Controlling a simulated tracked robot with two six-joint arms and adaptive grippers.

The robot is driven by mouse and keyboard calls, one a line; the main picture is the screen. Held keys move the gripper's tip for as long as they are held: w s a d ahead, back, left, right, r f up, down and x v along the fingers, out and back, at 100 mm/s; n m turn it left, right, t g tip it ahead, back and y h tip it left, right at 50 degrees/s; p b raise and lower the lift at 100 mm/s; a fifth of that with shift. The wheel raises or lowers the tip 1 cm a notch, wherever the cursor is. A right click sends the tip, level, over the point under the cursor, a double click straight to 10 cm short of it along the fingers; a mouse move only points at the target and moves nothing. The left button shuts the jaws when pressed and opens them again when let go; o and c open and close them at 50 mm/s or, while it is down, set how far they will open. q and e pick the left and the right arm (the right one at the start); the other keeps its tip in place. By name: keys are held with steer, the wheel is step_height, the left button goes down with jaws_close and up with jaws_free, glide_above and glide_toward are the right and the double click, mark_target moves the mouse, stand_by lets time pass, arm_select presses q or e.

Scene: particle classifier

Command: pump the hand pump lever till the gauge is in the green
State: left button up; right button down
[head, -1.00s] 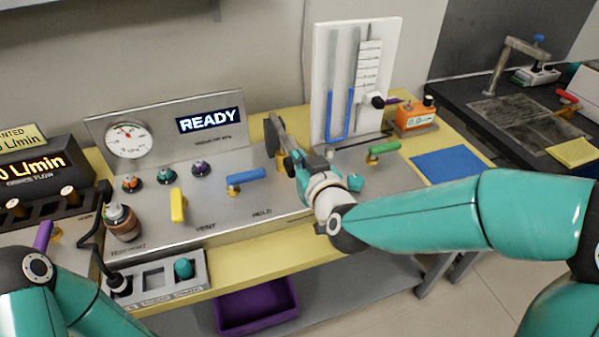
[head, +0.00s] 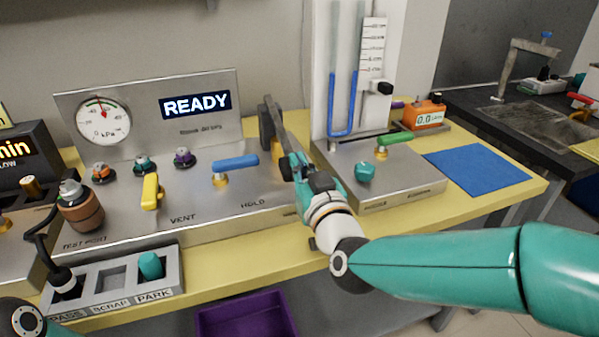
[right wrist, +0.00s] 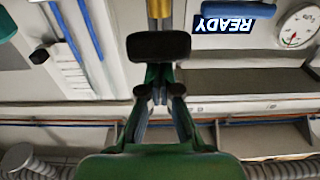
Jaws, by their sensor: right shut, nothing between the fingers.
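The pump lever's dark grip (head: 265,128) stands near the bench's back, left of the tube board, with brass at its foot. In the right wrist view a black pad (right wrist: 158,46) on a brass rod (right wrist: 159,10) lies just beyond my fingertips. My right gripper (head: 287,163) is shut and empty, close against the lever; I cannot tell whether they touch. It also shows in the right wrist view (right wrist: 159,93). The round kPa gauge (head: 103,120) is on the panel at left. Its needle points near the top; whether that is green is too small to tell. My left gripper is out of view.
A lit READY display (head: 195,104) is beside the gauge. A blue-handled valve (head: 235,163), a yellow-handled valve (head: 151,190) and a green-handled valve (head: 392,140) stand around. The tube board (head: 397,60) rises behind my right gripper. A blue mat (head: 478,170) lies clear at right.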

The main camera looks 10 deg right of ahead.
steer(key=shift+f, duration=0.8)
step_height(320, 180, up, 6)
steer(key=s+p, duration=0.1)
steer(key=p, duration=0.2)
steer(key=s+d+f, duration=0.1)
steer(key=s+f, duration=0.1)
steer(key=s, duration=0.8)
steer(key=shift+d, duration=0.2)
steer(key=shift+s+r, duration=0.1)
stand_by(0.6)
